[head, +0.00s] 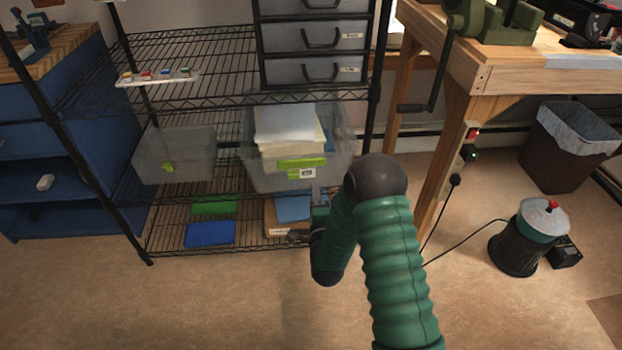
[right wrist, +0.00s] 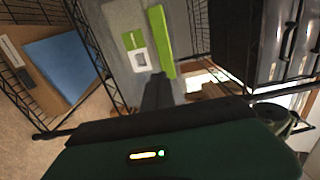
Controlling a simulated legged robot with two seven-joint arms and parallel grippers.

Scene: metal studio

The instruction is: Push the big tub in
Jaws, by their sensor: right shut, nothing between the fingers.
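The big tub (head: 340,165) is a clear plastic bin with a green latch and a white label, full of stacked papers, on a middle level of the black wire shelf. Its front stands out at the shelf's front edge. My right gripper (head: 318,195) is just below and in front of the tub's label, shut and empty; its own arm partly hides it. In the right wrist view the tub's front (right wrist: 125,35), with green latch and label, is right ahead of the fingers (right wrist: 157,90). I cannot tell whether they touch it. My left gripper is not in view.
A smaller clear tub (head: 178,155) sits to the left on the wire shelf (head: 185,85). A dark drawer unit (head: 315,40) stands above. Green and blue trays (head: 210,234) and a cardboard box lie below. A wooden workbench (head: 455,130) stands close on the right.

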